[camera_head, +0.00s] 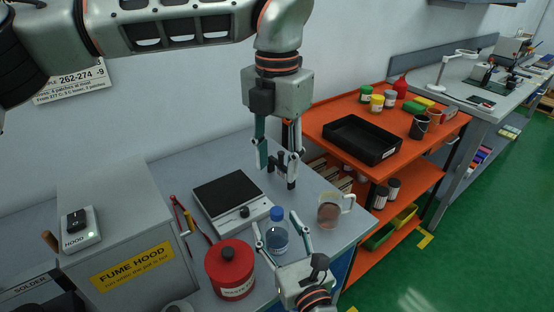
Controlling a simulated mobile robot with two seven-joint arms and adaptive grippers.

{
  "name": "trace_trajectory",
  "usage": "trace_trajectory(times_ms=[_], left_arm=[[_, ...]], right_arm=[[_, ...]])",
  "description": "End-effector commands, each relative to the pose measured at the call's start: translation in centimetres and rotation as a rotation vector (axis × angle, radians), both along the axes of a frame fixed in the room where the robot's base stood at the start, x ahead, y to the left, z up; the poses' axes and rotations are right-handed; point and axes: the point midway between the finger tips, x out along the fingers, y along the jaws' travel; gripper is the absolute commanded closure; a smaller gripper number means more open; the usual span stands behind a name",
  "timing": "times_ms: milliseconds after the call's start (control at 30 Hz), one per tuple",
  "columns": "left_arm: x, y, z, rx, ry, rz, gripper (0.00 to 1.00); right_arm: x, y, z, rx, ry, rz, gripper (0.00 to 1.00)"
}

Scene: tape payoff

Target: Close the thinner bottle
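A clear bottle with bluish contents (277,240) stands upright on the grey bench. A blue cap (277,213) sits on its top; I cannot tell whether it is screwed tight. My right gripper (276,222) comes in from the bottom, its fingers spread on either side of the bottle, seemingly without gripping it. My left gripper (278,166) points down above the bench, behind and higher than the bottle.
A red can (230,270) stands left of the bottle, and a scale (228,201) lies behind it. A glass beaker with brown contents (330,210) stands to the right. The fume hood (125,235) is at left. An orange cart (430,150) bears a black tray (350,141).

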Motion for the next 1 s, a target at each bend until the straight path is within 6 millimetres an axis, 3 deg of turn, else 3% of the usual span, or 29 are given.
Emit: trace_trajectory(times_ms=[333, 800, 1000], left_arm=[[0.0, 0.0, 0.0, 0.000, 0.000, 0.000, 0.61], [0.0, 0.0, 0.0, 0.000, 0.000, 0.000, 0.61], [0.0, 0.0, 0.0, 0.000, 0.000, 0.000, 0.61]], right_arm=[[-1.1, -0.4, -0.1, -0.001, 0.002, 0.000, 0.44], [-9.3, -3.5, -0.1, 0.000, 0.004, 0.001, 0.44], [-11.0, -4.2, 0.0, 0.000, 0.001, 0.000, 0.44]])
